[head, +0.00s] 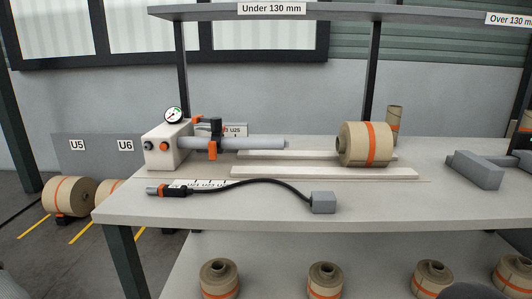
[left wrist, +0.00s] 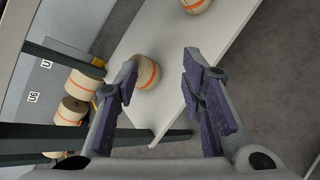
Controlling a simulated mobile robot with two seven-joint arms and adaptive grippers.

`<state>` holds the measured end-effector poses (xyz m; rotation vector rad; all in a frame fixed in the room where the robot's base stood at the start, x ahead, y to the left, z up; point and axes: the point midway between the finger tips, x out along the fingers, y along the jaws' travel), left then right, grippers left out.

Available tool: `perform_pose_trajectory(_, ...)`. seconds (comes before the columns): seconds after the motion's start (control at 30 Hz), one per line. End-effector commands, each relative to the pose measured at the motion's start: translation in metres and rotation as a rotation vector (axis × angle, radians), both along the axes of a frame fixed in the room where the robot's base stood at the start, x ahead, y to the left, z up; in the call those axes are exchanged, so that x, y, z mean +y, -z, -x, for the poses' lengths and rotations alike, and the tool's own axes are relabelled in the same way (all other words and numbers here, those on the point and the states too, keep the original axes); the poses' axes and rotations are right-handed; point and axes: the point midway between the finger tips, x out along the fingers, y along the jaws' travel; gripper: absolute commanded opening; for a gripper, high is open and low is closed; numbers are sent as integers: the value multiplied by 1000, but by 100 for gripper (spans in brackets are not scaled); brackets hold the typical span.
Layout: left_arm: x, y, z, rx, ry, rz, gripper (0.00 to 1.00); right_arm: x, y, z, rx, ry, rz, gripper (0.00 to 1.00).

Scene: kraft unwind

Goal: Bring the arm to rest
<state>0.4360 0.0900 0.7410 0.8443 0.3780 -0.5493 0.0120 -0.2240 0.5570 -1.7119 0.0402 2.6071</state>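My left gripper (left wrist: 160,70) shows in the left wrist view, with its two purple-padded fingers spread wide apart. It is open and nothing is between the pads. Beyond the fingers, a brown paper roll with an orange band (left wrist: 147,73) stands on a pale shelf board (left wrist: 170,35), apart from the fingers as far as I can tell. Neither gripper shows in the head view, and my right gripper is in no frame.
The workbench (head: 300,212) carries a spindle unit with a gauge (head: 168,145), a cabled tool (head: 172,190), a grey block (head: 323,203) and a large roll (head: 365,144) on pale rails. Several rolls stand on the lower shelf (head: 270,270). Floor rolls (head: 70,195) sit left.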

Motion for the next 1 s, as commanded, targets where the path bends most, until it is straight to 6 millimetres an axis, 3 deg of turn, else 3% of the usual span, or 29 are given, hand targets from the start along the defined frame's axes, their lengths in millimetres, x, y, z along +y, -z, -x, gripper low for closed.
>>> perform_pose_trajectory(0.1, -3, 59, 83, 135, 362, -338, 37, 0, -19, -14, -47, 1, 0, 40)
perform_pose_trajectory(0.17, 6, 87, 134, 203, 591, -506, 37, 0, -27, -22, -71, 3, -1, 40)
perform_pose_trajectory(0.2, 16, 102, 169, 243, 754, -609, 37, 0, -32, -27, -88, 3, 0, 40)
perform_pose_trajectory(0.3, 51, 123, 252, 318, 1172, -810, 37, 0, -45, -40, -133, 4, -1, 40)
perform_pose_trajectory(0.43, 100, 126, 328, 372, 1619, -939, 37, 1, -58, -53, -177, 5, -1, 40)
perform_pose_trajectory(0.5, 119, 123, 351, 384, 1773, -962, 37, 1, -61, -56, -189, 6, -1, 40)
perform_pose_trajectory(0.6, 132, 122, 367, 390, 1884, -967, 37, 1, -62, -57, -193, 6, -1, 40)
perform_pose_trajectory(1.0, 133, 123, 369, 391, 1898, -963, 37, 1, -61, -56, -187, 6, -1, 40)
